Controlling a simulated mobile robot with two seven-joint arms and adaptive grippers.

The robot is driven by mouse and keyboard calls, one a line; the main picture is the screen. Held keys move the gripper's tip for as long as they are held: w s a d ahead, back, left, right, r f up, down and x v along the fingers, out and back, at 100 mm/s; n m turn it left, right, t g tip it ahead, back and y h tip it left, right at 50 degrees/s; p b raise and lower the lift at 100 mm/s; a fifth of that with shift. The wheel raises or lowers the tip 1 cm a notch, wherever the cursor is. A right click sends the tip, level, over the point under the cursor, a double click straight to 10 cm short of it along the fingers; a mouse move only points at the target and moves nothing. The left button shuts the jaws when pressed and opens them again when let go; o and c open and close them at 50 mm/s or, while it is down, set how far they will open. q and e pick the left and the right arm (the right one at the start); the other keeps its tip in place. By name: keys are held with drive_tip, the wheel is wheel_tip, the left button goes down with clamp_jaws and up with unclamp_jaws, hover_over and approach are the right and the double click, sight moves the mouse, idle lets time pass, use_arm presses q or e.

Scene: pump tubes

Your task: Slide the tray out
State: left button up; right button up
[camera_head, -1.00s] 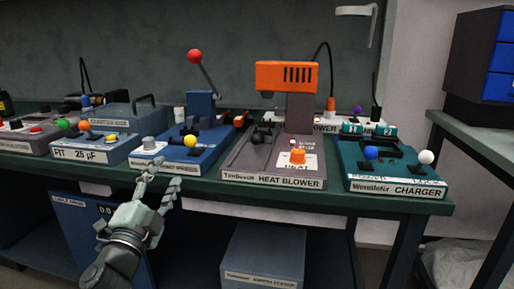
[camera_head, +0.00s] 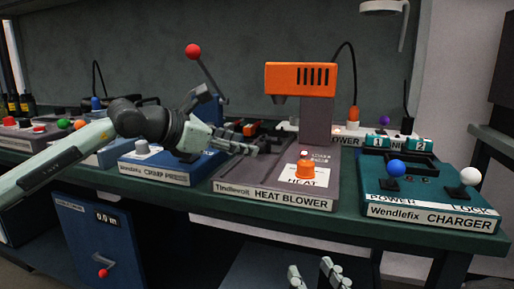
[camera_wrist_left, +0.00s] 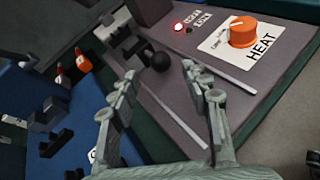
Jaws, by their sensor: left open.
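The grey heat blower (camera_head: 250,195) has an orange head over its base. In the left wrist view, the tray (camera_wrist_left: 125,38) appears as a small block between two pale rails on the base, with a black ball knob (camera_wrist_left: 161,62) at its near end. My left gripper (camera_head: 252,148) reaches in from the left, low over the rails. In the left wrist view, its fingers (camera_wrist_left: 158,72) are open and spread either side of the knob; contact cannot be told. In the head view, the gripper mostly hides the tray. My right gripper (camera_head: 312,268) is at the bottom edge, fingers apart and empty.
An orange HEAT knob (camera_head: 306,169) stands on the base right of the tray. The blue crimp press (camera_head: 165,165) with a red-ball lever is to the left. The teal charger (camera_head: 425,195) is to the right. The bench's front edge lies just before them.

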use_arm(q)
drive_tip(key=x, duration=0.5)
drive_tip(key=shift+d, duration=0.1)
clamp_jaws()
idle(0.3)
